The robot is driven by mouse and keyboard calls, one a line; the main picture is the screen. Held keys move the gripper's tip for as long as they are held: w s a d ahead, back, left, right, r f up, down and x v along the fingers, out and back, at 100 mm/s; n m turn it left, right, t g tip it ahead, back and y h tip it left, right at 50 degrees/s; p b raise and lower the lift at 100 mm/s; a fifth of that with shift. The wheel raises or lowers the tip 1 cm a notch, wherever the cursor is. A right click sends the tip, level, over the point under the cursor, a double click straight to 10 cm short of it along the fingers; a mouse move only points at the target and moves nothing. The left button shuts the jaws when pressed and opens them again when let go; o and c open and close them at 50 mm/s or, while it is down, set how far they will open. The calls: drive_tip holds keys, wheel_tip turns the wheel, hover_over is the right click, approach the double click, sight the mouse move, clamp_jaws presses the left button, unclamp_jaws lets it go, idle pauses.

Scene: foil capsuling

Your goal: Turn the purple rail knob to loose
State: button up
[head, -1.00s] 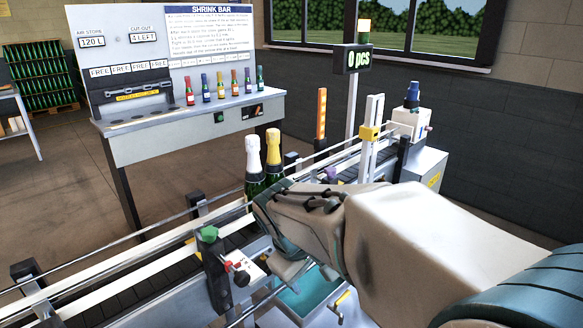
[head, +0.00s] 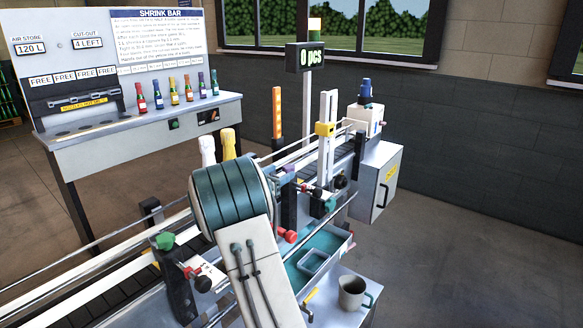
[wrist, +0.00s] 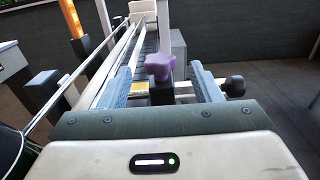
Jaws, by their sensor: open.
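The purple rail knob (wrist: 160,66) is a lobed knob on a dark post, in the middle of the wrist view. It also shows small in the head view (head: 289,168), just right of my arm. My gripper (wrist: 161,75) is open, with one blue-grey finger on each side of the knob in the wrist view. No contact shows, and I cannot tell whether the knob is between the fingertips or just beyond them. The knob's loose or tight setting cannot be read.
The conveyor rails (wrist: 120,50) run away ahead. A green knob (head: 165,241) stands nearer, and a red knob (head: 291,236) sits lower beside my arm. Two foil-topped bottles (head: 229,143) stand behind my arm. A grey mug (head: 353,293) is at lower right. The floor at right is clear.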

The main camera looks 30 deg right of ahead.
sight(293, 165)
drive_tip(key=p+x, duration=0.1)
drive_tip(key=x, duration=0.6)
drive_tip(key=shift+w+d, duration=0.15)
drive_tip(key=shift+d, duration=0.05)
drive_tip(key=c, duration=1)
